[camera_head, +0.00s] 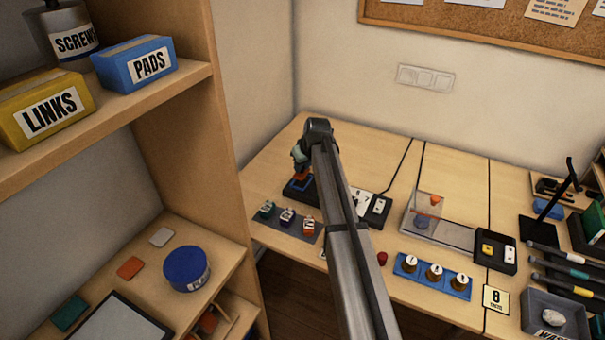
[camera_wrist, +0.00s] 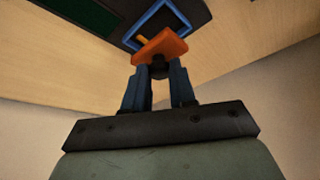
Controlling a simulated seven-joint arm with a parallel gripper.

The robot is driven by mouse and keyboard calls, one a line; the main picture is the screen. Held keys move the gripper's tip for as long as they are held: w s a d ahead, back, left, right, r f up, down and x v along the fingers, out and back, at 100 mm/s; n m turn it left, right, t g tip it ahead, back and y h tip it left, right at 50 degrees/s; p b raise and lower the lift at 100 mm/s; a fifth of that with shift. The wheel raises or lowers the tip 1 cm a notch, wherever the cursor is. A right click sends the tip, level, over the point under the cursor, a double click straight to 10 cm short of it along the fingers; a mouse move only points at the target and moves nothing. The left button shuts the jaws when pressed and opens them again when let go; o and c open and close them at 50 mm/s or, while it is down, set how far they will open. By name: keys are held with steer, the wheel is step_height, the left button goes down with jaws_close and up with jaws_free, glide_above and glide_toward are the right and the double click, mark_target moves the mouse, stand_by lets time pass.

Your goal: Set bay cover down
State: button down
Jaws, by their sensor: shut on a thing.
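The bay cover is an orange plate (camera_wrist: 160,48), held between the two dark fingers of my gripper (camera_wrist: 160,76) in the wrist view. It sits slightly tilted, near a blue-framed opening (camera_wrist: 184,18) in a dark housing. Whether it touches the housing is unclear. In the head view, my gripper (camera_head: 299,168) is at the back left of the table, with the orange cover (camera_head: 301,176) just under it. The dark housing with the blue frame (camera_head: 300,186) lies right below. My arm hides part of the area to its right.
A dark strip (camera_head: 283,227) with several small servo-like blocks lies in front of the housing. A white and black switch unit (camera_head: 374,208) is to the right, partly behind my arm. Farther right are a clear box (camera_head: 428,208) and a blue tray (camera_head: 433,279) with brass pieces.

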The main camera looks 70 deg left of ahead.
mark_target(304, 171)
steer(key=shift+f, duration=1.75)
steer(key=shift+f, duration=0.15)
steer(key=c, duration=0.9)
jaws_free()
steer(key=v, duration=1.2)
